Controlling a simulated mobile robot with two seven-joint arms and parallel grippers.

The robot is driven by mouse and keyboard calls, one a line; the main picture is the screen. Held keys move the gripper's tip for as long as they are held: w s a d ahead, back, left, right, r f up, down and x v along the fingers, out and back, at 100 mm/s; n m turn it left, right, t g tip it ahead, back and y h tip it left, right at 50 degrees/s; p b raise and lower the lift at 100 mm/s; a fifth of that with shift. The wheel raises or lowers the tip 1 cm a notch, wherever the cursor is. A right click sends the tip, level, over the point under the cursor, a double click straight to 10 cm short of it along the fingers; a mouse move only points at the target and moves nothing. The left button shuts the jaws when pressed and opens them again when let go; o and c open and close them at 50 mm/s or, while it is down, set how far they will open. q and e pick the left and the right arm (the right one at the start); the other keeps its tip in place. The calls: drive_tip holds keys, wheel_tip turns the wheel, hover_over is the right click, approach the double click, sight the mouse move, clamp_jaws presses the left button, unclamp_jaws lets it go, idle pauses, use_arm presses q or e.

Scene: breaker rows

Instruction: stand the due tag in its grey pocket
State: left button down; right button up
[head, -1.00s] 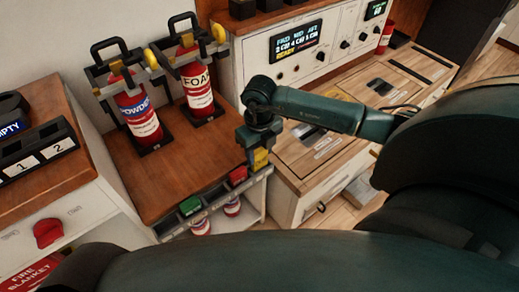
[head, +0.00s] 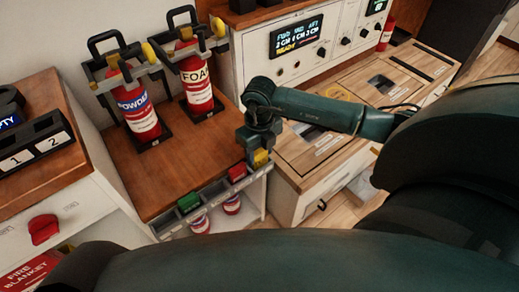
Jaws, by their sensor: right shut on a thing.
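My right gripper (head: 256,148) reaches in from the right and is shut on a yellow tag (head: 261,158). It holds the tag roughly upright at the right end of the grey holder strip (head: 213,190) on the shelf's front edge. The gripper hides the tag's top. I cannot tell whether the tag's lower edge is inside a grey pocket or just above it. A green tag (head: 189,202) and a red tag (head: 237,172) stand in the strip to the left. My left gripper is not in view.
POWDER (head: 138,112) and FOAM (head: 196,82) extinguishers stand in brackets on the wooden top (head: 165,180). A console with a display (head: 297,37) is behind my right arm. Red-and-white cans (head: 231,204) sit below the strip. A drawer cabinet (head: 310,195) is close on the right.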

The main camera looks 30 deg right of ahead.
drive_tip(key=shift+f+b, duration=0.3)
drive_tip(key=shift+f, duration=0.2)
drive_tip(key=o, duration=1)
drive_tip(key=shift+o, duration=0.2)
wheel_tip(320, 180, up, 13)
drive_tip(key=p, duration=0.2)
drive_tip(key=shift+r, duration=0.15)
